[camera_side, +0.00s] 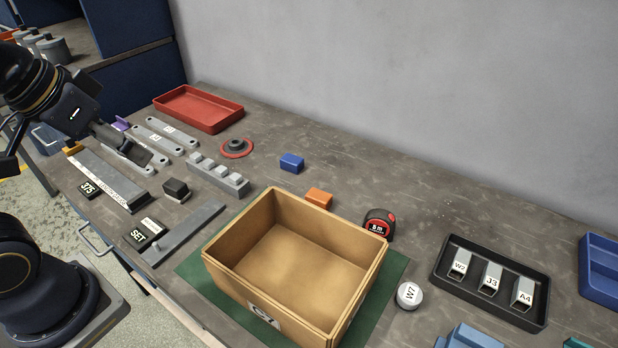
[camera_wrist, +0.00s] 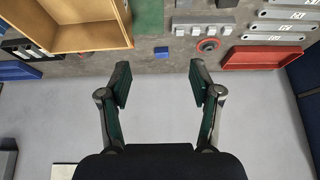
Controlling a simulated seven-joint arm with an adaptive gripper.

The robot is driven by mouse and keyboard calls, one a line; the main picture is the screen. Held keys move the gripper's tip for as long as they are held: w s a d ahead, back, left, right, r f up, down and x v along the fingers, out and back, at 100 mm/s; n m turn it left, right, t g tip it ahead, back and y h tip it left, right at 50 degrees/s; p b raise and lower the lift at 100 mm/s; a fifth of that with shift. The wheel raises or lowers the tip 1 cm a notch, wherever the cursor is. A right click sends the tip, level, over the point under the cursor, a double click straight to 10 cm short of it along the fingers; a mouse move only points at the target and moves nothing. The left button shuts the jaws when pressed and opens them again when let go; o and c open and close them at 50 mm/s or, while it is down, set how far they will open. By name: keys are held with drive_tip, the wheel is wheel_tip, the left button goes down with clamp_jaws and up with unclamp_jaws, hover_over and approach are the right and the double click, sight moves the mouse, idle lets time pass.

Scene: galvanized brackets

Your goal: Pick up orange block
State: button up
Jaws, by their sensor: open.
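The orange block (camera_side: 319,197) lies on the bench just behind the far edge of the cardboard box (camera_side: 233,284), in the side view. I cannot clearly make it out in the wrist view. My gripper (camera_side: 137,148) is up at the left in the side view, over the grey metal bars and well away from the block. In the wrist view my gripper (camera_wrist: 160,84) has its two fingers spread wide with nothing between them.
A blue block (camera_side: 292,163) sits behind and left of the orange block. A black and red tape measure (camera_side: 379,224) lies to its right. A red tray (camera_side: 222,122), a grey knobbed bar (camera_side: 217,178) and a black tray (camera_side: 449,282) stand around. The bench is clear toward the wall.

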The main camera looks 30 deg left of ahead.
drive_tip(key=o, duration=0.4)
drive_tip(key=shift+o, duration=0.2)
